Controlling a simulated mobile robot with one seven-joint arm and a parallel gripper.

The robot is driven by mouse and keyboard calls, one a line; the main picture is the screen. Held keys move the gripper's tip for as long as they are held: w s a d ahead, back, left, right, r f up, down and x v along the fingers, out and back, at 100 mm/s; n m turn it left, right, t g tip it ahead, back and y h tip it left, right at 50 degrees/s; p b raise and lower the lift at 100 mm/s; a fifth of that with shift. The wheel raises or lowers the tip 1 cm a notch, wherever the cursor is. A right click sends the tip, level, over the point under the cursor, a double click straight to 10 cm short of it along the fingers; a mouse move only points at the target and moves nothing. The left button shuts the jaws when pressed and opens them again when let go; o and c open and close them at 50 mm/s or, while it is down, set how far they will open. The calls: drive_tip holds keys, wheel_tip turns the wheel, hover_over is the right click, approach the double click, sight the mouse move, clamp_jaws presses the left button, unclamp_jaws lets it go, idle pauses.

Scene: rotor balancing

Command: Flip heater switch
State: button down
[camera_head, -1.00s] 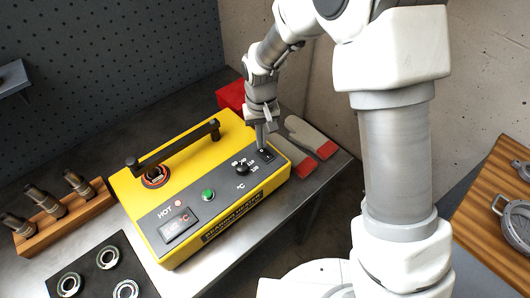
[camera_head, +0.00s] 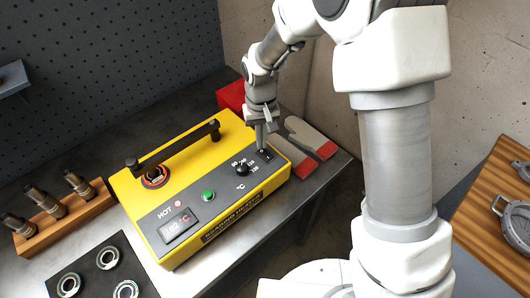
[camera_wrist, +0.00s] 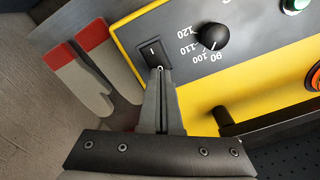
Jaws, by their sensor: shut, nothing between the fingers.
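The yellow bearing heater (camera_head: 192,182) stands on the bench with a grey control panel. Its black rocker switch (camera_wrist: 153,50) is at the panel's corner, with the "I" mark showing in the wrist view. The switch also shows in the head view (camera_head: 265,155), partly hidden by my fingers. My gripper (camera_head: 261,147) is shut and empty, pointing down. In the wrist view my fingertips (camera_wrist: 160,70) are at the switch's "O" end; I cannot tell whether they touch. The panel's display (camera_head: 180,226) shows reddish digits, too small to read surely.
A black dial (camera_wrist: 214,37) is close to the switch, and a green button (camera_head: 208,195) lies farther along. A black handle bar (camera_head: 175,147) spans the heater. Gloves (camera_head: 311,138) and a red box (camera_head: 231,96) lie close by. A wooden rack (camera_head: 62,215) stands at left.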

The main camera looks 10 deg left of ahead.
sight(262, 151)
drive_tip(key=shift+f+b, duration=0.7)
drive_tip(key=shift+f, duration=0.25)
idle(0.9)
drive_tip(key=shift+r, duration=0.15)
drive_tip(key=shift+r+p, duration=2.3)
drive_tip(key=shift+r, duration=1.15)
